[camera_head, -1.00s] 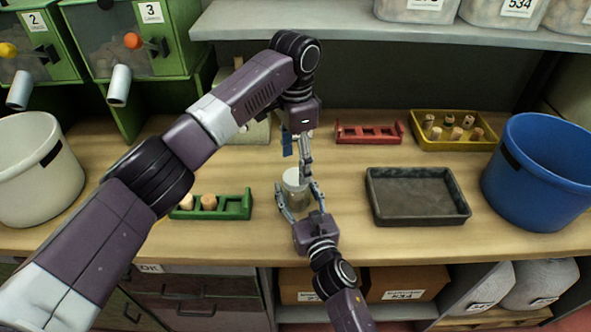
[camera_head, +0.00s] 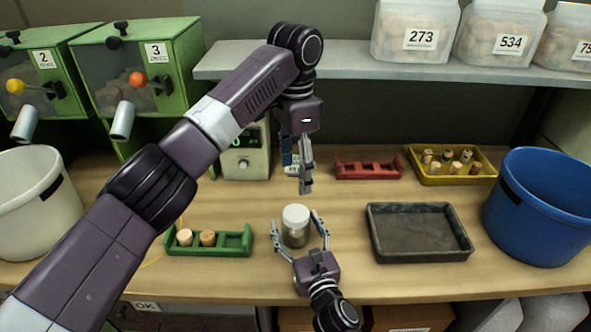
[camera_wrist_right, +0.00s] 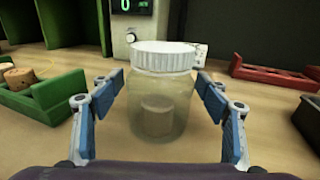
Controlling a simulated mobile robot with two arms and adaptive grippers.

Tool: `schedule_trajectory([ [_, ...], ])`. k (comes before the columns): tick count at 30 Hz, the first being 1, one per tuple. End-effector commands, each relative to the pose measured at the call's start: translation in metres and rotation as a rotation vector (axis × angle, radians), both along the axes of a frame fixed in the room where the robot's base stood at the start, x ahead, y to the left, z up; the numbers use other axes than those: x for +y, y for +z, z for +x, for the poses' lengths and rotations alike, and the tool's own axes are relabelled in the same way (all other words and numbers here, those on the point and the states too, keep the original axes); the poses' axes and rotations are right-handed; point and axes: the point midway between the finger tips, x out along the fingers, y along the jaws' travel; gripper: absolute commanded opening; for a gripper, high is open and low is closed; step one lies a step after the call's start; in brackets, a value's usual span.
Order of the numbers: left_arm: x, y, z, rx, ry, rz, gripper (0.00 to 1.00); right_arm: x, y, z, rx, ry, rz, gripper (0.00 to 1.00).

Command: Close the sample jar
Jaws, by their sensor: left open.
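The sample jar (camera_head: 296,236) is clear and stands upright on the bench with a cork inside. Its white lid (camera_head: 296,215) sits level on top; in the right wrist view the lid (camera_wrist_right: 163,56) covers the mouth, but I cannot tell how tight it is. My right gripper (camera_head: 297,240) is open, one finger on each side of the jar, with gaps showing beside the glass in the wrist view. My left gripper (camera_head: 306,190) is open and empty, above and behind the lid, apart from it.
A green rack (camera_head: 230,245) with two corks stands left of the jar. A grey tray (camera_head: 420,253) lies to the right, a red rack (camera_head: 368,169) and yellow tray (camera_head: 455,179) behind. A blue bin (camera_head: 540,215) stands far right. A scale (camera_head: 245,165) stands behind.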

Motion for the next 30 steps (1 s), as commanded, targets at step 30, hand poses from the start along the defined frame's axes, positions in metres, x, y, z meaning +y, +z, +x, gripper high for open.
schedule_trajectory([
  [30,0.000,0.000,0.000,0.000,0.000,0.000,0.65,-0.034,-0.001,-0.104,0.002,-0.001,0.002,0.72],
])
